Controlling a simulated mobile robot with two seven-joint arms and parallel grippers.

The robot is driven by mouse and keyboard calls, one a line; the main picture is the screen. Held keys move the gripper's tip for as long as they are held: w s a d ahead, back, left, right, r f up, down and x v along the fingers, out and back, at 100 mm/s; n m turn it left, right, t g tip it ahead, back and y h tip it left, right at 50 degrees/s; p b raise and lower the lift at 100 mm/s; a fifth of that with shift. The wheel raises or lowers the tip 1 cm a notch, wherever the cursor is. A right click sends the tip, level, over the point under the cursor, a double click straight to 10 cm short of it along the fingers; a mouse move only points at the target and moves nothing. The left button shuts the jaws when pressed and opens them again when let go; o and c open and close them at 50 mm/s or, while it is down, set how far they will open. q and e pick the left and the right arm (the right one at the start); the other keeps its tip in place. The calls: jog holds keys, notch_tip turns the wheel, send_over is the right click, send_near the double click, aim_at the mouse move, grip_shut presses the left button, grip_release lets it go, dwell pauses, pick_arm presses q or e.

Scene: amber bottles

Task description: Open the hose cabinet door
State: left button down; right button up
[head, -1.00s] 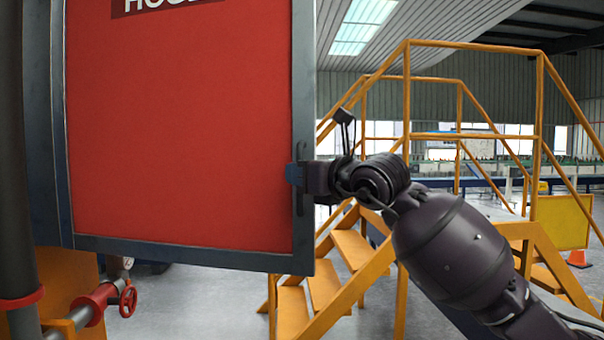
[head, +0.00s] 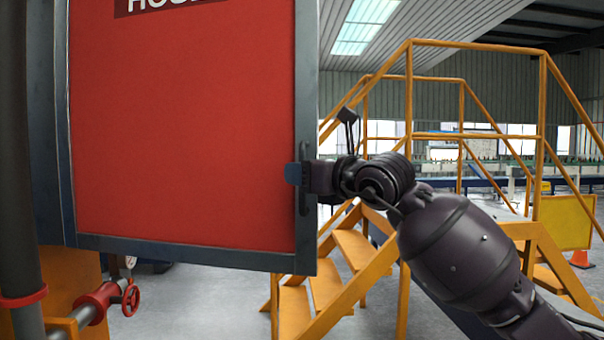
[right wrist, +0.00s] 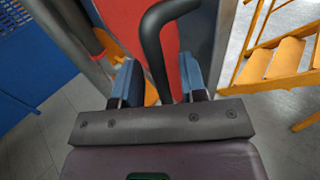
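The hose cabinet door (head: 180,140) is a large red panel in a dark grey frame, filling the left half of the head view. I see no clear gap at its edge. Its dark bar handle (head: 303,200) is on the right frame edge; it also shows as a black curved bar (right wrist: 153,45) in the right wrist view. My right gripper (head: 294,174) is at the handle. In the right wrist view its two blue fingertips (right wrist: 160,80) are spread, one on each side of the handle, with some space visible. My left gripper is not in view.
Yellow stairs with railings (head: 350,255) stand right of the door, behind my right arm. A dark pipe (head: 18,150) and a red valve wheel (head: 131,296) are at the left. Grey floor shows below the door.

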jog(key=v, duration=1)
jog(key=shift+s, duration=0.15)
jog(key=shift+d, duration=0.1)
